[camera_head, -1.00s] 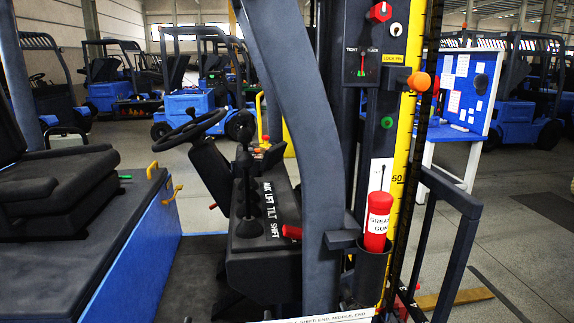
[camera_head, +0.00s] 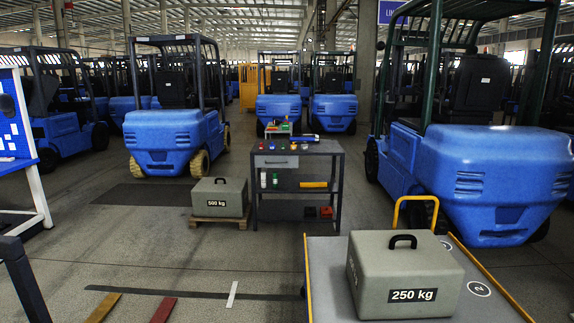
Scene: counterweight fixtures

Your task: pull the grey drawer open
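The grey drawer (camera_head: 276,161) is under the top of a dark workbench (camera_head: 341,152) in the middle distance. Its pale front has a small dark handle and looks flush with the bench, so it appears shut. Neither of my grippers is in view, and nothing touches the drawer.
A grey 500 kg weight (camera_head: 220,197) sits on a wooden pallet (camera_head: 218,222) left of the bench. A 250 kg weight (camera_head: 402,278) rests on a cart (camera_head: 334,262) at front right. Blue forklifts (camera_head: 172,135) stand behind. Floor (camera_head: 170,255) at front left is mostly clear, with flat strips lying there.

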